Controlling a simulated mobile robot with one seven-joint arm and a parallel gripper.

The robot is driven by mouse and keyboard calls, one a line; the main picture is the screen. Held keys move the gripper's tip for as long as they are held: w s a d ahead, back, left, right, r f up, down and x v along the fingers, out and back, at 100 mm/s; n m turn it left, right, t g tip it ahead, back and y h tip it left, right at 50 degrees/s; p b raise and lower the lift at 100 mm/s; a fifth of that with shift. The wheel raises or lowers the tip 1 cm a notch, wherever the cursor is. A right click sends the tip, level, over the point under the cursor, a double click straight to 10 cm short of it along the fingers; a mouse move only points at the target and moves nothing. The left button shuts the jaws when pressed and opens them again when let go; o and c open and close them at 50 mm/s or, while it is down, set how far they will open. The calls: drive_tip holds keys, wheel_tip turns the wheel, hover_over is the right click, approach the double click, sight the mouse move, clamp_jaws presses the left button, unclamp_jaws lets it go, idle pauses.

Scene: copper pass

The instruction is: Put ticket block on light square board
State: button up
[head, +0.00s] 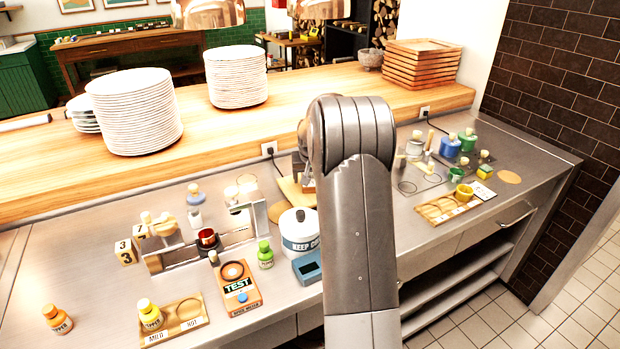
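A cream block (126,252) with the number 3 on its faces stands on the steel counter at the left; it looks like the ticket block. A similar numbered block (141,231) stands just behind it, partly hidden. A light tan board (294,197) lies flat near the back of the counter, partly covered by my arm; it looks like the light square board. A small grey part of my gripper (302,172) shows beside my arm over this board, well right of the blocks. My arm hides its fingers and anything between them.
A wooden tray (450,206) and jars stand at the right. Plate stacks (236,78) stand on the raised wooden shelf. The counter's front left is clearer.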

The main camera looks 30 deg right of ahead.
drive_tip(key=s+a+r, duration=0.4)
drive_tip(key=s+r, duration=0.1)
drive_tip(key=r, duration=0.3)
drive_tip(key=s+a+r, duration=0.5)
drive_tip(key=r, duration=0.3)
drive_tip(key=s+a+r+n+t, duration=0.1)
drive_tip(key=s+a+r+n, duration=0.15)
drive_tip(key=s+a, duration=0.7)
drive_tip(key=s+a+f+n+y, duration=0.1)
drive_tip(key=s+a+f, duration=0.1)
drive_tip(key=s, duration=0.8)
drive_tip(key=s+a+f+n, duration=0.1)
drive_tip(key=s+a, duration=0.3)
drive_tip(key=s, duration=0.7)
drive_tip(key=shift+a+f+t+y, duration=0.2)
drive_tip(key=shift+f+t+y, duration=0.1)
drive_tip(key=shift+f+y, duration=0.15)
